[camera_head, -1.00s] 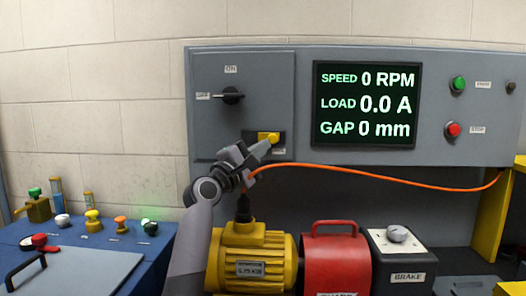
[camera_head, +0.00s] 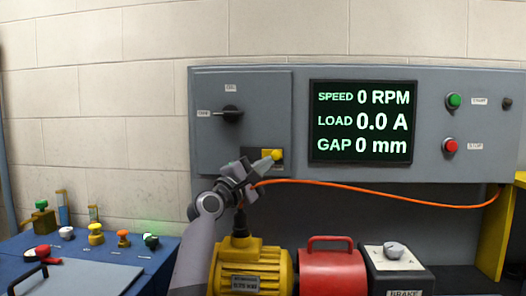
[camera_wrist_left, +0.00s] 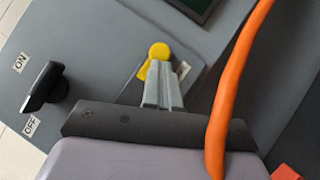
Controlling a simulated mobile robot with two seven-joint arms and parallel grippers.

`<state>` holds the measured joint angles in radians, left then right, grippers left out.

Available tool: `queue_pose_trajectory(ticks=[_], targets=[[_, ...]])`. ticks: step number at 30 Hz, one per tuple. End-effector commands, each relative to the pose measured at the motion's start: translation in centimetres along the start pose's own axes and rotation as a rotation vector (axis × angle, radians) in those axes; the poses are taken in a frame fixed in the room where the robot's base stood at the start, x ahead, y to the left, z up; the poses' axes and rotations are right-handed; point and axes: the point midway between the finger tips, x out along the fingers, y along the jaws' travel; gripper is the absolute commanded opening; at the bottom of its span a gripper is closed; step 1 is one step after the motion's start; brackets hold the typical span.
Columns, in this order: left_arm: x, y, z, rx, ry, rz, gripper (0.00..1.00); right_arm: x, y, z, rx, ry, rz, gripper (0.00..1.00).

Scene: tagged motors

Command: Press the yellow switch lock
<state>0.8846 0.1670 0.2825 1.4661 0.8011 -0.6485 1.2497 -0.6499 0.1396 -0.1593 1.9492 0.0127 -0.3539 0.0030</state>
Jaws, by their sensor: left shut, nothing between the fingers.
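The yellow switch lock (camera_head: 278,155) sits on a dark plate low on the grey panel, below and right of the black rotary switch (camera_head: 231,113). My left gripper (camera_head: 268,162) is shut and empty, its fingertips at the lock; I cannot tell for sure whether they touch it. In the left wrist view the fingers (camera_wrist_left: 163,84) overlap the lower part of the lock (camera_wrist_left: 158,53), and its round yellow top shows just beyond the tips. The black switch (camera_wrist_left: 43,88) also shows there, between ON and OFF labels. My right gripper is not in view.
An orange cable (camera_head: 370,193) runs from near my left wrist to the right and crosses the wrist view. A yellow motor (camera_head: 250,265), a red guard (camera_head: 333,272) and a brake box (camera_head: 397,268) stand below. The screen (camera_head: 363,122) reads 0 RPM.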

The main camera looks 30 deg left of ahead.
Motion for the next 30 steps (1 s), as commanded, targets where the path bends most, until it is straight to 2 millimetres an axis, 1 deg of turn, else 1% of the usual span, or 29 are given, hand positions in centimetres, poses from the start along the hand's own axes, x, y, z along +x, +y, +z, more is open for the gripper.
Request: queue_pose_trajectory(ticks=[5,12,18,27,29,30], targets=[[0.8,2.5,0.9,0.0,-0.004,0.015,0.0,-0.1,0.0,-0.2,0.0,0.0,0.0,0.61],[2.4,7.6,2.6,-0.002,-0.005,0.023,0.0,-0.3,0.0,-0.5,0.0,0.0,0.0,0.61],[3.7,11.3,4.0,-0.004,-0.004,0.018,0.0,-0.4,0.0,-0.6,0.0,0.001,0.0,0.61],[5.6,16.1,6.3,-0.006,-0.015,0.013,0.0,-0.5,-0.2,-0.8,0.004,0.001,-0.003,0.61],[5.8,16.8,6.4,-0.005,-0.012,0.012,0.0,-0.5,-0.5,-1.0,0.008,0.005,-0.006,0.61],[6.0,17.0,6.4,-0.005,-0.01,0.008,0.0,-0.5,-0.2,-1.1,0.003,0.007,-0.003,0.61]])
